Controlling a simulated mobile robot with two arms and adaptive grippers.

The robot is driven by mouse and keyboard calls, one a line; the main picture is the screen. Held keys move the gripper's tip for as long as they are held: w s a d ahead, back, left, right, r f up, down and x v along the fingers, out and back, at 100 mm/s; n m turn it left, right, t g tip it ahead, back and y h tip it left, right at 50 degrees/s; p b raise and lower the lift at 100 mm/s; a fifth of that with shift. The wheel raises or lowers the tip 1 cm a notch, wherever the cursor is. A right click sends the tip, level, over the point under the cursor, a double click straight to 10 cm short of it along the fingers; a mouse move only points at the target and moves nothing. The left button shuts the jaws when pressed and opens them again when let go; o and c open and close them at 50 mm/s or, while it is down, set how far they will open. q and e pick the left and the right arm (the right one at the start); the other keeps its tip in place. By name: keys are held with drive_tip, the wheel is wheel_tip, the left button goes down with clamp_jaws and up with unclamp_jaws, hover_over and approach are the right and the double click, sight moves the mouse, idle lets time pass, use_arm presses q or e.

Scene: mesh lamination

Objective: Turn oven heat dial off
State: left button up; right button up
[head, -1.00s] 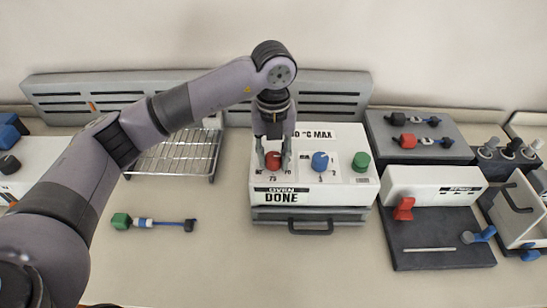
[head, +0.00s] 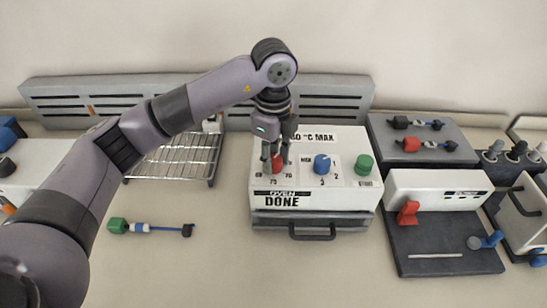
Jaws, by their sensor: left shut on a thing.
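The oven (head: 312,222) is a white box with a grey drawer and dark handle, in the middle of the head view. Its front label reads "DONE". The red dial (head: 277,166) is on its top at the left, with numbers around it. My left gripper (head: 276,162) points down over the red dial and is shut on it, with a finger on either side. The fingers hide part of the dial and its pointer. A blue dial (head: 322,164) and a green button (head: 364,164) sit to the right, untouched. My right gripper is not in view.
A wire rack (head: 175,158) stands left of the oven. A green-ended tool (head: 150,228) lies on the bench. A dark-based station with a red lever (head: 408,212) and a tray of parts (head: 425,130) stand to the right. The bench front is clear.

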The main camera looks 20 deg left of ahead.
sight(273, 158)
use_arm(q)
drive_tip(key=n, duration=0.6)
idle(0.6)
drive_tip(key=o, duration=1.1)
drive_tip(key=shift+o, duration=0.2)
drive_tip(key=shift+r, duration=0.1)
wheel_tip(273, 158, up, 12)
